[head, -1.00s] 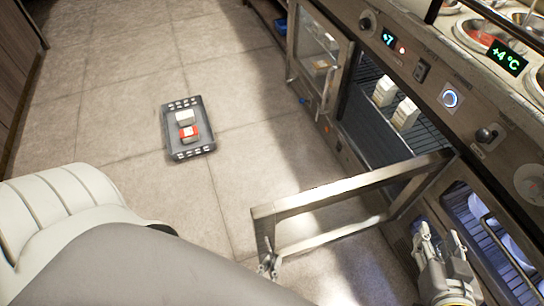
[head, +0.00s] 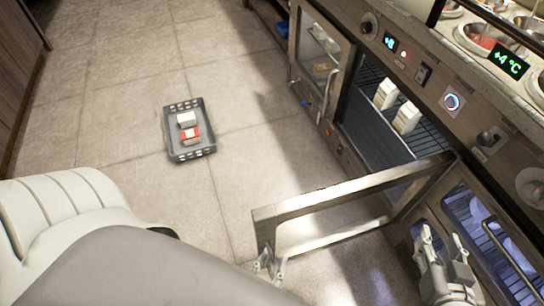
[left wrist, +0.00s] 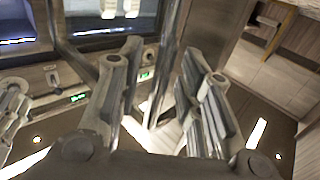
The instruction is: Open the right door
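The glass-fronted door with a metal frame (head: 350,187) stands swung wide open, out over the floor, from the fridge compartment (head: 372,115) in the middle of the counter. My left gripper (head: 269,262) is at the lower part of the door's free end. Its fingers are apart; in the left wrist view the open left gripper (left wrist: 160,75) shows a metal bar beyond and between its fingers. I cannot tell whether they touch the door. My right gripper (head: 443,238) is open and empty, right of the open door and in front of the counter.
Another glass door (head: 318,60) stands on the left of the compartment. White cartons (head: 406,117) stand on the shelf inside. A dark crate (head: 190,150) with small boxes lies on the floor. A lit compartment (head: 495,235) with a handle is at the right.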

